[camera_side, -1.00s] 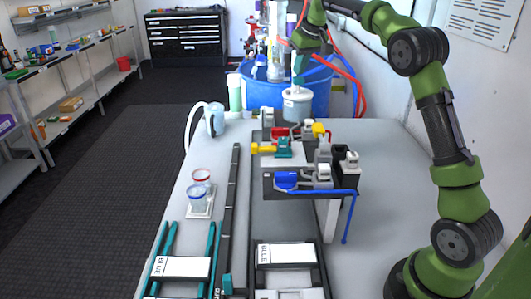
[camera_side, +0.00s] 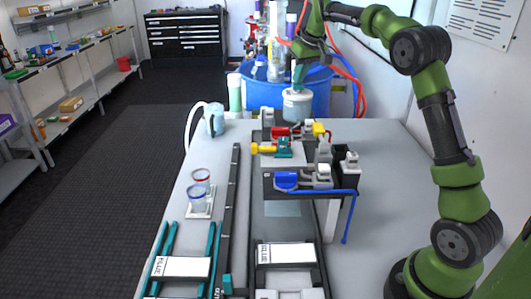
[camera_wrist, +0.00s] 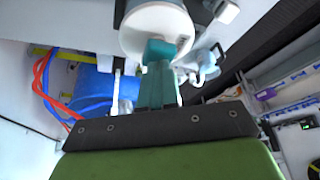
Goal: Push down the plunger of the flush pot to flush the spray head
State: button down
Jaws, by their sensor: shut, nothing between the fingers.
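The flush pot (camera_side: 297,106) is a pale cylinder at the far end of the table, in front of the blue drum. My gripper (camera_side: 298,84) is directly above it, pointing down, with its teal fingers at the pot's top. In the wrist view the shut teal fingertips (camera_wrist: 160,50) overlap the round white top of the pot (camera_wrist: 150,20). The fingers hide the plunger, so I cannot tell how far down it is. I cannot make out the spray head.
A blue drum (camera_side: 262,94) with red and blue hoses stands behind the pot. A block with yellow, red and teal fittings (camera_side: 283,150) and a raised shelf with a blue valve (camera_side: 286,180) stand nearer. The right tabletop (camera_side: 385,150) is clear.

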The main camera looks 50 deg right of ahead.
notch_tip(320, 180, up, 8)
dwell(0.6)
jog(key=shift+f, duration=0.1)
dwell(0.6)
dwell(0.7)
jog(key=f, duration=0.1)
jog(key=f+m, duration=0.1)
jog(key=f, duration=0.1)
jog(key=shift+d, duration=0.3)
jog(key=shift+s+a+f+m, duration=0.35)
jog(key=shift+s+a+m, duration=0.05)
jog(key=shift+s+a, duration=0.2)
jog(key=s+a+f+t+y, duration=0.1)
jog(key=s+a+f, duration=0.2)
jog(key=s+a, duration=0.9)
jog(key=s+a+f+t+y, duration=0.1)
jog(key=s+a+f, duration=0.3)
jog(key=s+a, duration=0.8)
jog(key=s+y, duration=0.1)
jog(key=s, duration=0.3)
jog(key=shift+f+n+t, duration=0.3)
jog(key=shift+n+t, duration=0.1)
